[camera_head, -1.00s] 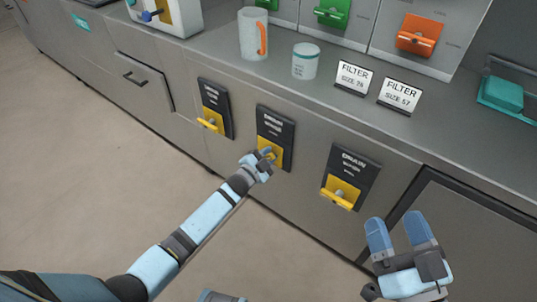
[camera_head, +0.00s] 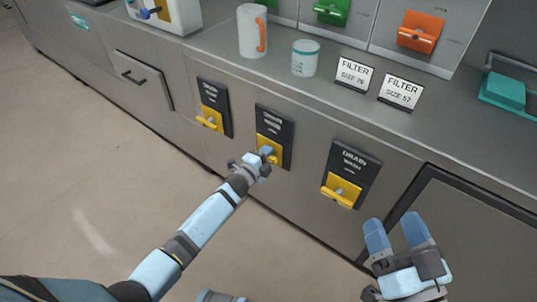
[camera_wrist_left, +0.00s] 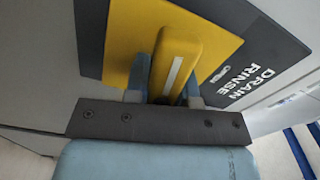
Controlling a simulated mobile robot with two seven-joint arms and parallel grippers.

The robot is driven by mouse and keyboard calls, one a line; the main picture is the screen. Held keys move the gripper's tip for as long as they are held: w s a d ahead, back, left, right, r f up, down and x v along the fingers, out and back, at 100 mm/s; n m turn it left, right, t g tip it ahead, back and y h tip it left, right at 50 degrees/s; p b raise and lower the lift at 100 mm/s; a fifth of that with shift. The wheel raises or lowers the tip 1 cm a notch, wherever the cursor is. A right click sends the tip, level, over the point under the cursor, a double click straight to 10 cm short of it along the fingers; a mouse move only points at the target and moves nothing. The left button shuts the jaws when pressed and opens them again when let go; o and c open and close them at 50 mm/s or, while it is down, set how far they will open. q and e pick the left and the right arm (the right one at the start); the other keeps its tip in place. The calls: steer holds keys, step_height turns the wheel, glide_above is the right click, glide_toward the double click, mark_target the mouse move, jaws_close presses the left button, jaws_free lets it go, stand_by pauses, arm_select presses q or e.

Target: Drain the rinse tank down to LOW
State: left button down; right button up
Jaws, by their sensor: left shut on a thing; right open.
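The middle drain panel is a dark plate with a yellow base (camera_head: 281,152) on the cabinet front. In the left wrist view its label (camera_wrist_left: 252,80) reads DRAIN RINSE. My left gripper (camera_head: 265,155) is shut on its yellow handle (camera_wrist_left: 178,55), with a blue finger on each side of it. In the head view the gripper hides most of this handle. My right gripper (camera_head: 395,235) is open and empty, in front of the cabinet at the lower right. The rinse tank and any LOW mark cannot be made out.
Similar drain panels stand left (camera_head: 213,105) and right (camera_head: 351,173), the right one reading DRAIN WASH. On the counter are a tall mug (camera_head: 250,35), a canister (camera_head: 304,59) and two FILTER cards (camera_head: 353,75) (camera_head: 401,91). The floor (camera_head: 90,180) at left is clear.

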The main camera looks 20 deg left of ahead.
arm_select(q)
steer(key=shift+f+m, duration=0.1)
steer(key=shift+m, duration=0.7)
arm_select(e)
steer(key=shift+f, duration=0.45)
arm_select(q)
steer(key=shift+b, duration=0.3)
arm_select(e)
steer(key=shift+w, duration=0.1)
arm_select(q)
steer(key=c, duration=1)
jaws_free()
arm_select(e)
steer(key=shift+f, duration=0.1)
arm_select(q)
steer(key=shift+o, duration=0.2)
steer(key=p+v, duration=0.3)
steer(key=v, duration=1.1)
steer(key=shift+p, duration=0.3)
arm_select(e)
steer(key=shift+d+g+h, duration=0.3)
steer(key=shift+d+h, duration=0.2)
arm_select(q)
steer(key=shift+w, duration=0.1)
